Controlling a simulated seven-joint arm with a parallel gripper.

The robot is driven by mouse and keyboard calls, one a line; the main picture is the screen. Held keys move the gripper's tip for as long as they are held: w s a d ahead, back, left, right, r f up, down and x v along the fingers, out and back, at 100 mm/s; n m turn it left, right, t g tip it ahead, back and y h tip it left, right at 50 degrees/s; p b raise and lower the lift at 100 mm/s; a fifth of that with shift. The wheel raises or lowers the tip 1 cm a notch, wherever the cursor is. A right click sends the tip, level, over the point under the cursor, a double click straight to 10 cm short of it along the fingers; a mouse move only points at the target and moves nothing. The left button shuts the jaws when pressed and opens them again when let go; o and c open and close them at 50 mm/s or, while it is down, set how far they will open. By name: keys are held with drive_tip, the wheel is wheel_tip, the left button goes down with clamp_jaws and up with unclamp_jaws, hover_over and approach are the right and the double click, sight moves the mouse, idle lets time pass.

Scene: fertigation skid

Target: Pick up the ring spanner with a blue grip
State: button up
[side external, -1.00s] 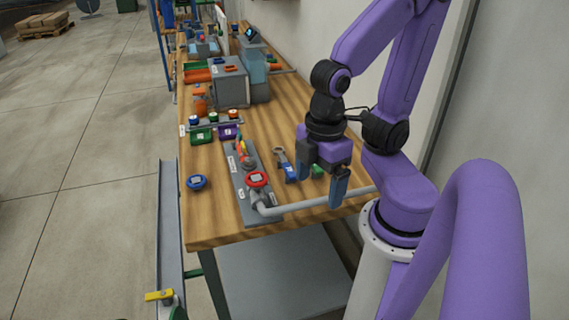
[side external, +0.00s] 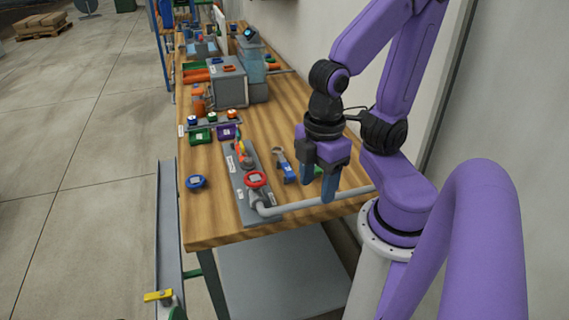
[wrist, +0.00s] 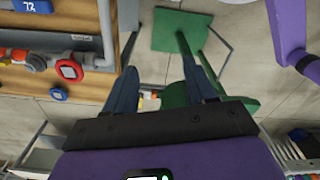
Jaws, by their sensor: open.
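The ring spanner lies on the wooden bench in the side view, with a grey ring end at the back and a blue grip (side external: 290,175) towards the front. It is right of the grey valve plate. My gripper (side external: 318,182) is open and empty, pointing down, just right of the spanner and apart from it. In the wrist view my gripper's two fingers (wrist: 163,88) are spread with nothing between them. A blue piece marked 72 (wrist: 30,6) is cut off at the top left there; I cannot tell whether it is the spanner's grip.
The grey plate (side external: 240,187) carries a red-rimmed valve (side external: 257,179) and a grey pipe (side external: 315,204) running right in front of my gripper. A round blue part (side external: 196,182) lies left. Green (side external: 200,136) and purple (side external: 227,132) bins stand behind. A green object is partly hidden behind my fingers.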

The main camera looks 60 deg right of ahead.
wheel_tip(320, 180, up, 2)
drive_tip(key=m, duration=2.2)
hover_over(285, 163)
drive_tip(key=f, duration=1.1)
drive_tip(key=shift+s+a+f, duration=0.1)
drive_tip(key=shift+s+f, duration=0.15)
drive_tip(key=shift+f, duration=0.05)
drive_tip(key=shift+w+f, duration=0.15)
drive_tip(key=shift+f, duration=1.25)
drive_tip(key=shift+w+f, duration=0.1)
drive_tip(key=shift+f, duration=1.25)
clamp_jaws()
